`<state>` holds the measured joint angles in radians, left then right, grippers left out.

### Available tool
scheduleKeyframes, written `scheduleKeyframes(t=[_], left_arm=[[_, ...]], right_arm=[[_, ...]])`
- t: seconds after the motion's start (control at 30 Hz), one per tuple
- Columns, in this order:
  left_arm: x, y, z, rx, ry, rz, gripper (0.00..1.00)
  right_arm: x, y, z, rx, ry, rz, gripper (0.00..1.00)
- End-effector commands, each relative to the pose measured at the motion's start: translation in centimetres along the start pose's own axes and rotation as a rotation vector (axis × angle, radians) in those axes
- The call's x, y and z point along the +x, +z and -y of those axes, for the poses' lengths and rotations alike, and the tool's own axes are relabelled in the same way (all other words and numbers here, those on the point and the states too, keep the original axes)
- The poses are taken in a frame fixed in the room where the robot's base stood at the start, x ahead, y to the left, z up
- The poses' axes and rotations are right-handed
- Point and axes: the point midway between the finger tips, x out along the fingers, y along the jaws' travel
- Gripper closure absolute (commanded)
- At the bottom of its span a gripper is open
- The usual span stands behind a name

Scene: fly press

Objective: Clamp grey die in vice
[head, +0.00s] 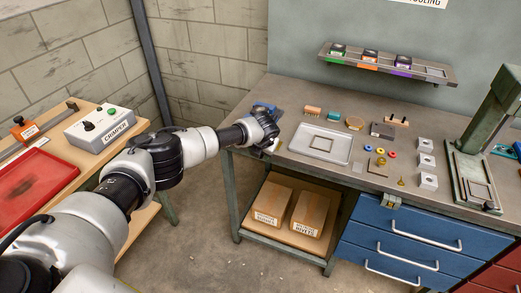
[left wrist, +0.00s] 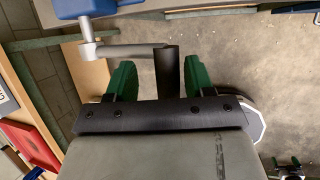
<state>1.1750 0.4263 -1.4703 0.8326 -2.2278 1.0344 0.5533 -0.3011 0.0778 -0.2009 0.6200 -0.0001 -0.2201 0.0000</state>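A blue vice (head: 263,107) sits at the left end of the bench, partly hidden by my left gripper (head: 268,128). In the left wrist view, a corner of the blue vice (left wrist: 85,8) shows with a grey screw end and a handle bar (left wrist: 125,50). The bar ends in a dark cylinder (left wrist: 168,72) between the green fingers of my left gripper (left wrist: 160,78). The fingers are apart, with a clear gap at the left finger. Grey blocks (head: 426,162) stand at the bench's right; I cannot tell which is the grey die. A small dark shape with green tips (left wrist: 288,165) may be my right gripper.
A grey tray (head: 290,146) lies on the bench (head: 262,160) right of the vice. Small parts and a green press (head: 478,150) stand further right. A wall rack (head: 437,80) holds coloured tooling. Cardboard boxes (head: 311,211) sit on the shelf below. A red tray (head: 35,185) is on the left table.

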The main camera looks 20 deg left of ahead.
Motion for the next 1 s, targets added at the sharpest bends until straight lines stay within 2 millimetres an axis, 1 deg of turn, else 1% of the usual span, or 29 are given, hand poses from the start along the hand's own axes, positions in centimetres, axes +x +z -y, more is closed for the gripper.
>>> scheduleKeyframes(t=[0.03, 0.3, 0.47, 0.6, 0.9, 1.0], left_arm=[[0.2, -0.4, 0.3, 0.003, -0.003, -0.007, 0.49], [0.3, -0.6, 0.5, 0.005, -0.006, -0.012, 0.49], [-0.7, -0.5, 0.4, 0.004, -0.007, -0.010, 0.49], [-2.7, -0.4, 0.3, 0.004, -0.005, -0.007, 0.49], [-8.1, -0.3, 0.2, 0.003, -0.003, -0.001, 0.49], [-9.4, -0.2, 0.1, 0.001, -0.003, 0.000, 0.49]], right_arm=[[0.0, 0.0, 0.1, 0.000, -0.001, 0.000, 0.11], [0.1, 0.0, 0.1, 0.000, -0.001, 0.000, 0.11], [0.1, 0.0, 0.0, 0.000, 0.000, 0.000, 0.11], [0.1, 0.0, 0.0, 0.000, 0.000, -0.001, 0.11], [1.4, 0.1, -0.1, 0.000, 0.002, -0.001, 0.11], [1.8, 0.1, -0.1, 0.000, 0.002, -0.001, 0.11]])
